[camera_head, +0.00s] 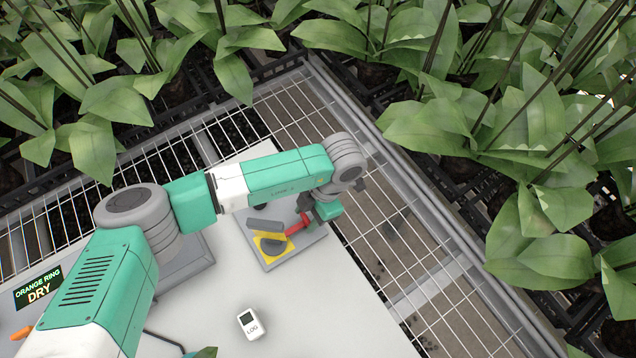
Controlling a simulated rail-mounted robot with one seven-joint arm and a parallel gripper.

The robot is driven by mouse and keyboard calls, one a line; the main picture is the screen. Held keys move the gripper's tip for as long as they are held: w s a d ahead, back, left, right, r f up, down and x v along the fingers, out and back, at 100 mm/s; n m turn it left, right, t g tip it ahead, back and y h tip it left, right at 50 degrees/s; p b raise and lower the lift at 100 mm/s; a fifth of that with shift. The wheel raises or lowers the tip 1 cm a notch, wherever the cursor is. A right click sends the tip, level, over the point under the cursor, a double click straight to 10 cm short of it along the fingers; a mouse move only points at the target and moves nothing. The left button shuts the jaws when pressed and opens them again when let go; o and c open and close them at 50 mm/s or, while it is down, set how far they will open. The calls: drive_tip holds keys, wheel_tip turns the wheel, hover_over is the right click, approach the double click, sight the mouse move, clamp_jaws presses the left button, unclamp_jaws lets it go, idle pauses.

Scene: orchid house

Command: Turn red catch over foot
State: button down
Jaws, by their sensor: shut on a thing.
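The red catch (296,226) is a short bar on a grey base plate (290,256) at the right part of the white board. Its left end lies at the edge of a yellow piece (259,245) with a dark grey part (273,247) on it. A grey block (263,226) sits just behind the yellow piece. I cannot tell for sure which of these is the foot. My gripper (307,212) reaches down at the right end of the catch and is shut on it. My wrist hides part of the fingers.
A sign reading "ORANGE RING DRY" (38,290) is at left. Wire mesh bench (400,235) surrounds the board. Leafy orchids (530,150) crowd the back and right.

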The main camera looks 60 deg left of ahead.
idle(0.3)
drive_tip(key=c, duration=0.8)
unclamp_jaws()
drive_tip(key=shift+c, duration=0.2)
drive_tip(key=p+v, duration=0.1)
drive_tip(key=v, duration=0.7)
drive_tip(key=shift+p, duration=0.4)
